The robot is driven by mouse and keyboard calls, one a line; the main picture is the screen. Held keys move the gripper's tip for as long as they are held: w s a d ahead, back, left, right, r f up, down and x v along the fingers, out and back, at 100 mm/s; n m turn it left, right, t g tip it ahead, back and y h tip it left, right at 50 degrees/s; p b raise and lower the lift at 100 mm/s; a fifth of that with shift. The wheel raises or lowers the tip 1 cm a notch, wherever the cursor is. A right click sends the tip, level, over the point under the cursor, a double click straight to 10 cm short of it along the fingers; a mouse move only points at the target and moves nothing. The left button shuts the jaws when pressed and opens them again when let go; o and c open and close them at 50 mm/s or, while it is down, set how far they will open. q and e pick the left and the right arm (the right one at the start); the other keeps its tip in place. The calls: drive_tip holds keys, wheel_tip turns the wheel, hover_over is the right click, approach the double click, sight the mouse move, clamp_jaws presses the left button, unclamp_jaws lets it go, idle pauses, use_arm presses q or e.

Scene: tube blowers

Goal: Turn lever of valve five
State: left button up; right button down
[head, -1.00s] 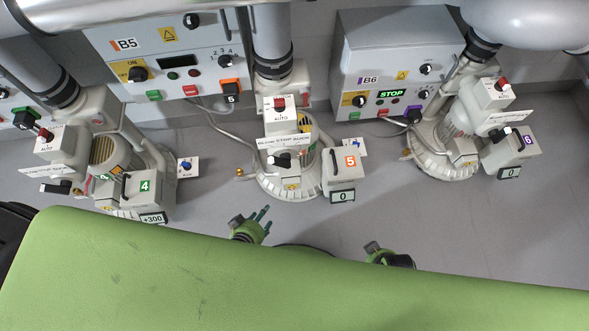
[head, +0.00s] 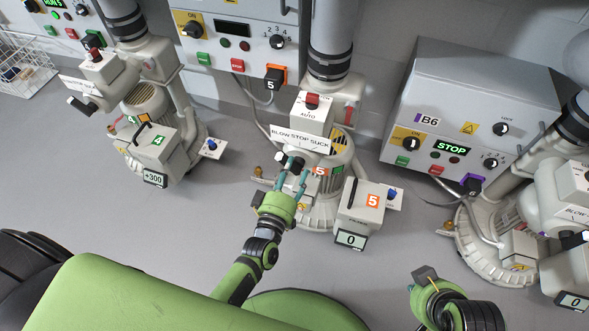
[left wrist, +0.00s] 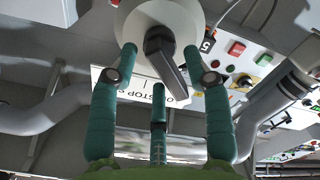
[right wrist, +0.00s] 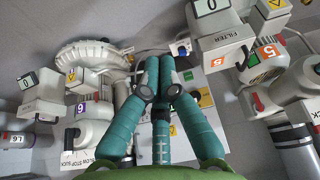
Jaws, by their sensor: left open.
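The valve five lever (head: 294,163) is a dark handle on a light round hub, below the BLOW STOP SUCK sign (head: 300,139) on the middle blower. My left gripper (head: 291,180) is at the lever with its teal fingers spread open. In the left wrist view, the lever (left wrist: 167,62) lies slanted between the fingers of the left gripper (left wrist: 160,52); I cannot tell whether they touch it. My right gripper (right wrist: 160,62) has its fingers together, with nothing seen in them. In the head view its fingertips are hidden.
The filter box marked 5 (head: 362,208) stands just right of my left gripper. The blower with box 4 (head: 155,150) is at left. The B6 panel (head: 470,105) and another blower (head: 495,250) are at right. Grey floor (head: 225,200) is clear between blowers 4 and 5.

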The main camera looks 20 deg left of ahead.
use_arm(q)
drive_tip(key=shift+w, duration=1.05)
drive_tip(key=shift+d, duration=0.1)
use_arm(e)
drive_tip(key=w, duration=0.1)
drive_tip(key=w+t, duration=0.1)
drive_tip(key=w+a+r+t, duration=0.1)
drive_tip(key=shift+w+r, duration=0.1)
drive_tip(key=shift+w, duration=0.05)
use_arm(q)
drive_tip(key=c, duration=0.9)
drive_tip(key=shift+m+p, duration=0.35)
drive_tip(key=shift+m, duration=0.35)
drive_tip(key=m+p, duration=0.1)
drive_tip(key=m, duration=0.2)
drive_tip(key=shift+d, duration=0.15)
drive_tip(key=shift+d+m+p, duration=0.1)
drive_tip(key=shift+m+p, duration=0.45)
drive_tip(key=shift+m, duration=0.55)
drive_tip(key=shift+f+m, duration=0.1)
drive_tip(key=shift+m, duration=1)
use_arm(e)
drive_tip(key=s+d+f+g, duration=0.1)
drive_tip(key=s+f+g, duration=0.2)
drive_tip(key=f, duration=0.5)
drive_tip(key=shift+s+d+f, duration=0.15)
drive_tip(key=shift+s+f, duration=0.2)
drive_tip(key=shift+s, duration=0.05)
